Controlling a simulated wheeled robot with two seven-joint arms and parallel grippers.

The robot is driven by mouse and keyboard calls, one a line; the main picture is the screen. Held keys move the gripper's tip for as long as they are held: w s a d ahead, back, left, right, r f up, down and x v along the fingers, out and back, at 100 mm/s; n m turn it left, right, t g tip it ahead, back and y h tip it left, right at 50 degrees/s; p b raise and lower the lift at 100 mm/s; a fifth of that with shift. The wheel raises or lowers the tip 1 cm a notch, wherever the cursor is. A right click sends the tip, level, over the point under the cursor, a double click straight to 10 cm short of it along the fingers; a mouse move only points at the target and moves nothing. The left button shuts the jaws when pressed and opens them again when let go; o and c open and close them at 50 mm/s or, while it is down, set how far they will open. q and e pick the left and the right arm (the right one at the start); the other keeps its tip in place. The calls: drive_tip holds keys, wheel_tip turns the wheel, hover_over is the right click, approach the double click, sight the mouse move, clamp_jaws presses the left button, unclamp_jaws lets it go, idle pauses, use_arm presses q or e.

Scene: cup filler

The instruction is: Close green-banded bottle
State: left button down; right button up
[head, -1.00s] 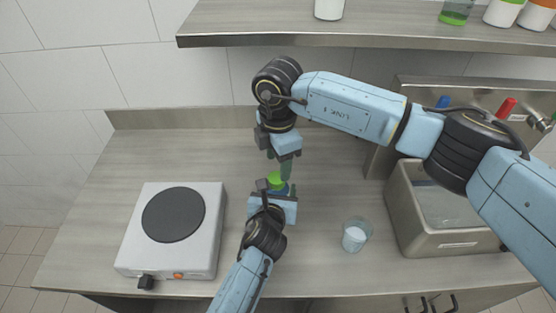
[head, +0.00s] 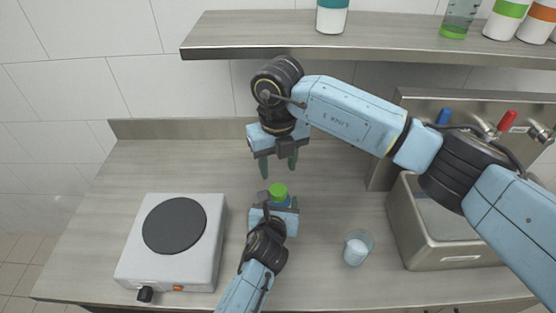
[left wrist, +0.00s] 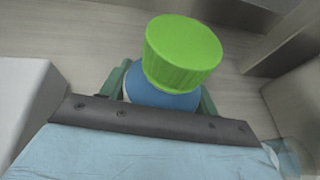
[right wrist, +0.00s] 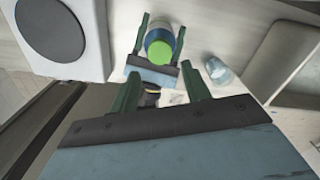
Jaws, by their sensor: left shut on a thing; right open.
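The bottle (head: 281,201) has a blue body and a bright green cap (head: 278,189). It stands upright on the counter, and the cap sits on its top. My left gripper (left wrist: 165,98) is shut on the bottle's body below the cap; the cap also shows large in the left wrist view (left wrist: 183,52). My right gripper (head: 278,166) is open and empty above and behind the cap, fingers pointing down, apart from it. In the right wrist view the cap (right wrist: 160,50) lies beyond my open fingers. The bottle's lower part is mostly hidden by my left gripper.
A hot plate (head: 175,235) stands to the left. A glass with white content (head: 357,247) stands to the right, then a metal sink (head: 440,240). Above, a shelf (head: 390,35) carries several containers. The counter behind the hot plate is clear.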

sight(278, 189)
drive_tip(key=n, duration=0.4)
drive_tip(key=shift+r+n, duration=0.3)
drive_tip(key=shift+f, duration=4)
drive_tip(key=c, duration=0.8)
drive_tip(key=shift+c, duration=0.2)
drive_tip(key=o, duration=1.2)
drive_tip(key=shift+c, duration=0.2)
